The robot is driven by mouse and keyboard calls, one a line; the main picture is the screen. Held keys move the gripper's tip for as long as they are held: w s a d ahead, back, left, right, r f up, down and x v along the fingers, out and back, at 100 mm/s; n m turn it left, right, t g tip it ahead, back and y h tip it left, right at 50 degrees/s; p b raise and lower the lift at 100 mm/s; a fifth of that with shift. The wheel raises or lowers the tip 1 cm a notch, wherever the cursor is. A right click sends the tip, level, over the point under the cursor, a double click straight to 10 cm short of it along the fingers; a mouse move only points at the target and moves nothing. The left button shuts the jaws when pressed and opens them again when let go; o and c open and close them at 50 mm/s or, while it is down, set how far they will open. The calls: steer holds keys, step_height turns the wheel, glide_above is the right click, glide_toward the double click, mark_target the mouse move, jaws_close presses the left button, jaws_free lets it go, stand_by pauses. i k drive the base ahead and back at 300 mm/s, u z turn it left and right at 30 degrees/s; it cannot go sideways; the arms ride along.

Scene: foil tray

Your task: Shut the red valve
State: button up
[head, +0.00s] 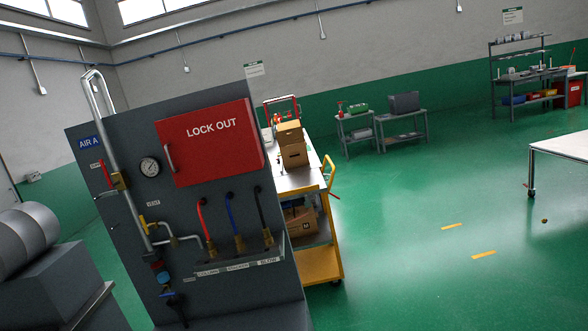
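A dark grey panel (100,145) with a blue "AIR A" sign stands tilted in the left half of the head view. The red valve's handle (104,174) is at the panel's left edge, beside the brass valve body (120,181) on the metal pipe (131,207). The handle lies roughly along the pipe. Small labels sit near it, too small to read surely. My gripper is not in view, and nothing is seen touching the valve.
A red "LOCK OUT" box (209,144), a gauge (150,167) and red, blue and black hoses are on the panel. A yellow cart (320,264) with boxes is behind the panel. Open green floor (420,215) lies right.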

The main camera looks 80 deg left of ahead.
mark_target(111, 185)
steer(key=u, duration=0.2)
steer(key=i, duration=0.1)
steer(key=u, duration=3)
steer(key=k, duration=0.95)
steer(key=u, duration=0.2)
steer(key=i, duration=0.95)
steer(key=z, duration=0.05)
